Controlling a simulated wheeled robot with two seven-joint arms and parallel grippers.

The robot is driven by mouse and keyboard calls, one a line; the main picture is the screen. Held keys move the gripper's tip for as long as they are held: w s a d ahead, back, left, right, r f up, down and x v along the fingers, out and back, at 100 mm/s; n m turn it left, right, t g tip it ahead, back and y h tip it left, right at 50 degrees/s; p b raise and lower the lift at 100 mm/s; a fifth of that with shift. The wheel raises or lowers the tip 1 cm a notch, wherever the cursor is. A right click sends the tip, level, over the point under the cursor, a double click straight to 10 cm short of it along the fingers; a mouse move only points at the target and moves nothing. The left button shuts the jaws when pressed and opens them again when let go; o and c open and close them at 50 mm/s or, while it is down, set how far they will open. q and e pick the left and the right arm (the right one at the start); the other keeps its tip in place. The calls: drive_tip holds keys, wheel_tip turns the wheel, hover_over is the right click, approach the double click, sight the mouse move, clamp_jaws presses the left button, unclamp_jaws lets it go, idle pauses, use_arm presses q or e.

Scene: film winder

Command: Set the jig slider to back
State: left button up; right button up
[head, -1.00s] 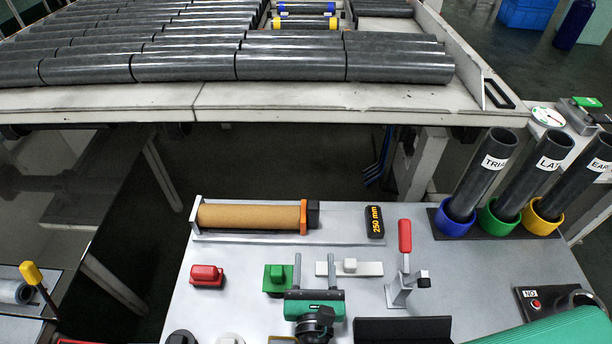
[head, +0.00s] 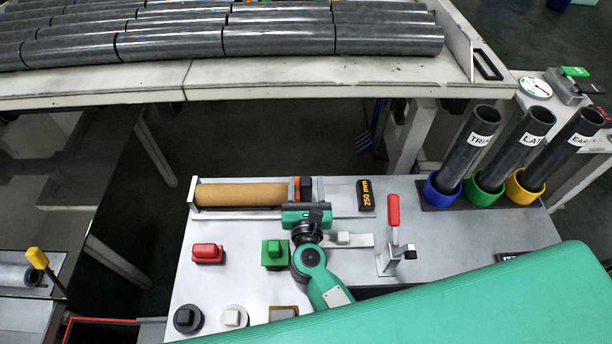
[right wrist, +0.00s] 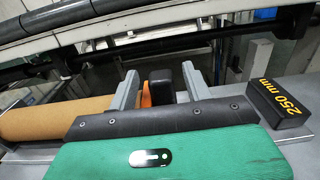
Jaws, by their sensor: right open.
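The jig is a long grey rail (head: 240,213) with a brown roll (head: 240,194) lying along it. At the roll's right end is the jig slider, a black block (head: 306,188) with an orange piece (head: 297,188). My right gripper (head: 305,195) is at the slider, with its fingers open. In the right wrist view the fingers (right wrist: 160,88) stand on either side of the black block (right wrist: 161,82), with a visible gap on its right; contact is unclear. The orange piece (right wrist: 146,95) is partly hidden by the left finger. My left gripper is not in view.
A black "250 mm" sign (head: 365,195) stands right of the slider. A red-handled clamp (head: 393,212), a red block (head: 207,253) and a green block (head: 274,253) are nearby. Dark tubes in coloured cups (head: 443,187) stand at the back right.

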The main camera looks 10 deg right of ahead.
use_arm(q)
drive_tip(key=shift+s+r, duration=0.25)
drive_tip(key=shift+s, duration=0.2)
use_arm(e)
drive_tip(key=shift+w+d, duration=0.2)
drive_tip(key=shift+w, duration=0.65)
clamp_jaws()
drive_tip(key=d, duration=0.3)
drive_tip(key=s+d, duration=0.1)
drive_tip(key=d, duration=0.2)
drive_tip(key=s+d+p, duration=0.1)
drive_tip(key=d, duration=0.2)
drive_tip(key=shift+d, duration=0.1)
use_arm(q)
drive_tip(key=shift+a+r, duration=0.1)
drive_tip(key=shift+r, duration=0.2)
use_arm(e)
drive_tip(key=shift+w, duration=0.1)
